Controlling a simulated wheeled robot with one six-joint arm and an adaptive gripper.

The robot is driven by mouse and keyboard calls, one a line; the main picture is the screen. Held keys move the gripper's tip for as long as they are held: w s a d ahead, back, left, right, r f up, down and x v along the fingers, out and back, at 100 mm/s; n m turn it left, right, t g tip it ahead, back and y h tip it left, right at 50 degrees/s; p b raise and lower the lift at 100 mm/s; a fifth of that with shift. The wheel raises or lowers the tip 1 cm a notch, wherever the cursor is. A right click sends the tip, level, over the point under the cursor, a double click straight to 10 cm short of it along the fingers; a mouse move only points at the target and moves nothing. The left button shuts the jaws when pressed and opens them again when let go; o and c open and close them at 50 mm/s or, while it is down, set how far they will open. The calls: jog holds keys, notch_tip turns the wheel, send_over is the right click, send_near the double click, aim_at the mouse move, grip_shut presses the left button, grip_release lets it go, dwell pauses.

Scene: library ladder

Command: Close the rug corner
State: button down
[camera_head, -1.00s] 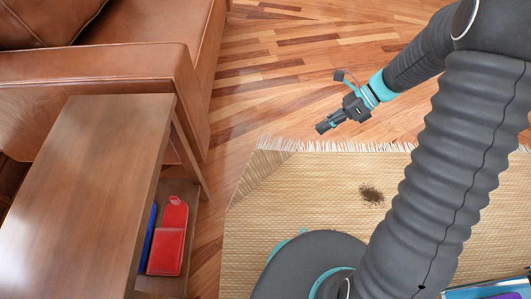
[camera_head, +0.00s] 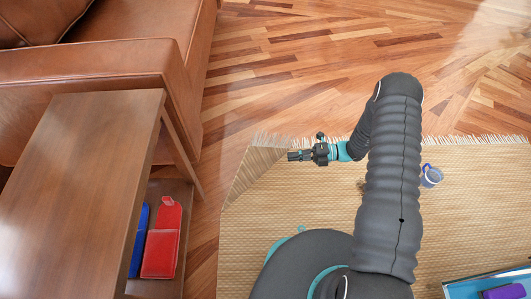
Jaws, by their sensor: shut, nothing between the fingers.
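The woven straw rug (camera_head: 290,205) lies on the wooden floor, with a pale fringe along its far edge. Its far left corner is folded over as a darker triangular flap (camera_head: 255,168), so the rug's outline is cut off diagonally there. My gripper (camera_head: 291,156) is shut and empty, pointing left. Its fingertips are beside the right end of the flap, close to the fringe. I cannot tell whether they touch the flap or hover above it.
A wooden side table (camera_head: 80,170) and a brown leather sofa (camera_head: 110,65) stand at left. A red case (camera_head: 161,250) and a blue item (camera_head: 139,240) sit on the table's lower shelf. A blue mug (camera_head: 431,176) and a blue tray (camera_head: 460,291) are at right. Floor beyond the fringe is clear.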

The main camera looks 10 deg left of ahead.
send_near(250, 155)
jog(key=s+a, duration=0.2)
jog(key=s, duration=0.2)
jog(key=a, duration=0.1)
jog(key=w+a, duration=0.1)
jog(key=a, duration=0.1)
jog(key=shift+w+f, duration=0.1)
jog(key=shift+w, duration=0.2)
jog(key=shift+w+a+f, duration=0.1)
jog(key=shift+w+a, duration=0.2)
jog(key=shift+a, duration=0.25)
jog(key=shift+w, duration=0.1)
